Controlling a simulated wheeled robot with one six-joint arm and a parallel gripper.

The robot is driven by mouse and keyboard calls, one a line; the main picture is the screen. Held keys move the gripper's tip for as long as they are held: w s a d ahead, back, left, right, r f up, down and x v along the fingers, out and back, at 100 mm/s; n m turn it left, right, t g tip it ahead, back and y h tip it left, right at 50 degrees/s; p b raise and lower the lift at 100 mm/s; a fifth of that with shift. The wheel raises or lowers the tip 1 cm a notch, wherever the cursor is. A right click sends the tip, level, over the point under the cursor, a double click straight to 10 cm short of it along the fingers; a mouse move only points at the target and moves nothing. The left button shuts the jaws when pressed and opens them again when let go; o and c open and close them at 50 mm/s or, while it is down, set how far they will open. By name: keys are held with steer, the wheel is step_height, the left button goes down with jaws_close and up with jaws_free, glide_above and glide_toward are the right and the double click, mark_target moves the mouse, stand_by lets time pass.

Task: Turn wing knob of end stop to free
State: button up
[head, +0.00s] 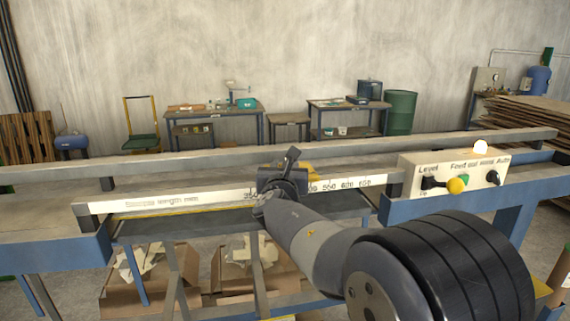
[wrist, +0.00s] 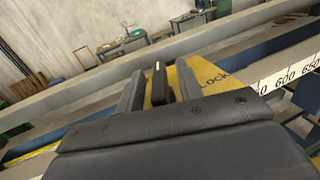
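The end stop shows as a yellow plate (wrist: 215,78) marked "LOCK" in the wrist view, and as a small yellow patch (head: 312,171) behind my gripper in the head view. Its dark wing knob (wrist: 158,82) stands upright between my two fingers. My gripper (wrist: 158,88) is open, one finger on each side of the knob, with a narrow gap visible on both sides. In the head view my gripper (head: 288,165) is over the scale rail (head: 215,195) and hides most of the end stop. The knob's base is hidden by the gripper body.
The white scale, with numbers around 350 to 650, runs along the bench front. A control box (head: 455,170) with a yellow button and dark knobs stands to the right. A long grey rail (head: 200,160) runs behind. Open boxes (head: 150,275) stand below.

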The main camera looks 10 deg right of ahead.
steer(key=shift+w, duration=0.1)
steer(key=shift+c, duration=0.2)
jaws_close()
steer(key=shift+d+f+y+b, duration=0.1)
steer(key=shift+f+y+b, duration=0.3)
steer(key=shift+b, duration=0.85)
steer(key=n+y+b, duration=0.2)
steer(key=y+b, duration=0.1)
steer(key=b, duration=0.3)
steer(key=shift+r+t, duration=0.1)
steer(key=shift+t, duration=0.2)
steer(key=shift+r+n+y+b, duration=0.3)
steer(key=shift+n+y+b, duration=0.45)
steer(key=shift+b, duration=0.55)
steer(key=shift+o, duration=0.2)
jaws_free()
